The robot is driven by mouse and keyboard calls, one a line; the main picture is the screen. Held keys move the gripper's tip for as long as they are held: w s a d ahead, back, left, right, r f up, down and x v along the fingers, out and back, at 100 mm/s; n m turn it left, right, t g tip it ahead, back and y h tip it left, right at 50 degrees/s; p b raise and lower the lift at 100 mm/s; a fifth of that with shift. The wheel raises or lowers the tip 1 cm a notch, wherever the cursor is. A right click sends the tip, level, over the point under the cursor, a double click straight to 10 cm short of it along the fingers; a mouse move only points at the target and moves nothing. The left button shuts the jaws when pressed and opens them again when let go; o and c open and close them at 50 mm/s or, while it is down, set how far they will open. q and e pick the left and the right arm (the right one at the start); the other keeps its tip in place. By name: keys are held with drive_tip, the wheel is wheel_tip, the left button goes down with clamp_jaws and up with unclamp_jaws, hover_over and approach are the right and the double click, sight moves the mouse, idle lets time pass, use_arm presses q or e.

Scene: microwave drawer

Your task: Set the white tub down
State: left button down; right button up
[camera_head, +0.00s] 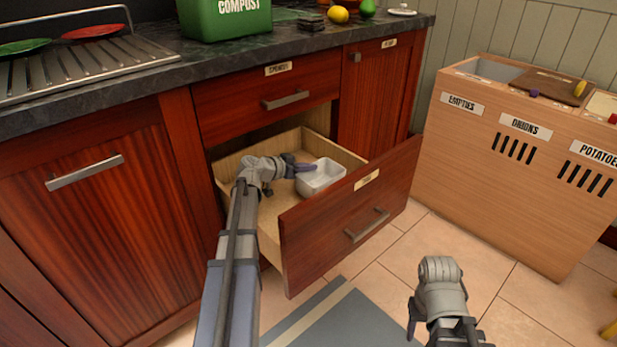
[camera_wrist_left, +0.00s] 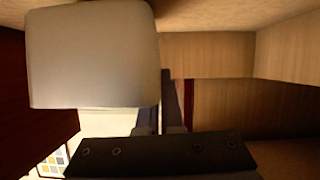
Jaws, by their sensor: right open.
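The white tub (camera_head: 320,177) is inside the open drawer, near its front right part. It looks level. In the left wrist view the tub (camera_wrist_left: 92,55) fills the upper left. My left gripper (camera_head: 304,170) reaches into the drawer from the left, with its fingers at the tub's left side. In the left wrist view the narrow fingers (camera_wrist_left: 165,105) lie close together at the tub's edge, shut on its wall. Whether the tub's base touches the drawer floor cannot be told. My right gripper (camera_head: 440,322) is open and empty, low in front of the drawer.
The open drawer (camera_head: 345,214) has bare floor around the tub. A closed drawer (camera_head: 265,97) and the dark counter (camera_head: 150,67) are above. A wooden bin unit (camera_head: 515,165) stands to the right, with tiled floor between. A green compost bin (camera_head: 225,20) stands on the counter.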

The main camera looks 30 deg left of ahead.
use_arm(q)
drive_tip(key=shift+f+b, duration=0.9)
drive_tip(key=shift+f, duration=0.4)
use_arm(e)
drive_tip(key=shift+f, duration=1.3)
use_arm(q)
drive_tip(key=shift+f, duration=0.15)
drive_tip(key=c, duration=1.1)
unclamp_jaws()
use_arm(e)
drive_tip(key=shift+f, duration=0.15)
use_arm(q)
drive_tip(key=shift+s+a+r, duration=0.1)
drive_tip(key=shift+s+r, duration=0.15)
drive_tip(key=shift+r, duration=0.1)
drive_tip(key=p+v, duration=0.2)
drive_tip(key=v, duration=0.3)
drive_tip(key=shift+s+r, duration=0.1)
drive_tip(key=shift+s, duration=0.05)
drive_tip(key=shift+p+v, duration=0.45)
drive_tip(key=shift+v, duration=0.35)
use_arm(e)
drive_tip(key=shift+r, duration=1.6)
